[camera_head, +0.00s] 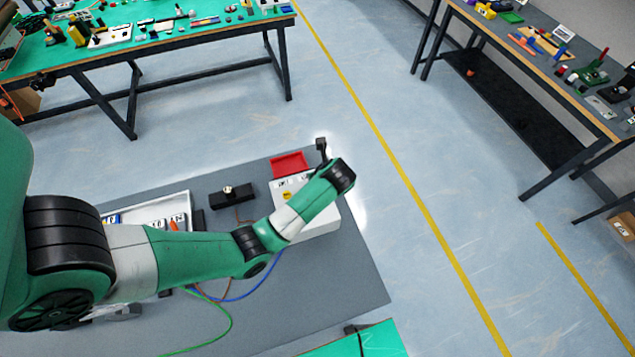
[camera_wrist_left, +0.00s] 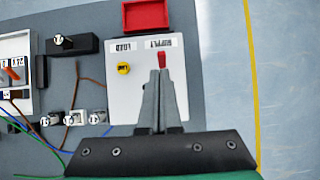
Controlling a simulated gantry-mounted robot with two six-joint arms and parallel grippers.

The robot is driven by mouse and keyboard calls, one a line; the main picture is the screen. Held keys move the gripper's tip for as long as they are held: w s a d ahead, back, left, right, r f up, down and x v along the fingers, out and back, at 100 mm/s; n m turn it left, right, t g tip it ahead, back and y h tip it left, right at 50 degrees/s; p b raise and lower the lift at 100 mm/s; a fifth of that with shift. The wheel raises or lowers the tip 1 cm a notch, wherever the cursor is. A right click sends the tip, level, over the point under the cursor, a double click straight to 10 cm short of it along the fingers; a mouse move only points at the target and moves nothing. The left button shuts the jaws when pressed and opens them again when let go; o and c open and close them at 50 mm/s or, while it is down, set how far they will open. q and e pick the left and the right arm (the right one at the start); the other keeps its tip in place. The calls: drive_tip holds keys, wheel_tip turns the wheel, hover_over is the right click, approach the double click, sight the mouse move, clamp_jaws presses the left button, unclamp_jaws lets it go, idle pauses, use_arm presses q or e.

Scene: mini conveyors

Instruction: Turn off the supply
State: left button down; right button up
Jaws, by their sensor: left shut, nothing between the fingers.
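A white box (camera_head: 320,225) stands on the grey table under my left wrist; it also shows in the left wrist view (camera_wrist_left: 118,100). Its top has two small labels, one reading like "LOAD" and one like "SUPPLY", seen turned around. A red switch lever (camera_wrist_left: 161,60) sits by the supply label, and a yellow round knob (camera_wrist_left: 123,68) by the load label. My left gripper (camera_wrist_left: 160,76) is shut and empty, its fingertips over the box close to the red lever. I cannot tell whether they touch. My right gripper is not in view.
A red tray (camera_head: 289,163) sits beside the box. A black block with a knob (camera_head: 232,195), a white tray of parts (camera_head: 190,200) and loose wires (camera_head: 230,310) are to the left. The grey table (camera_head: 345,285) is bare at the front right.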

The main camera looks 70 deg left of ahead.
use_arm(q)
drive_tip(key=shift+a+r, duration=0.1)
drive_tip(key=shift+r, duration=1.25)
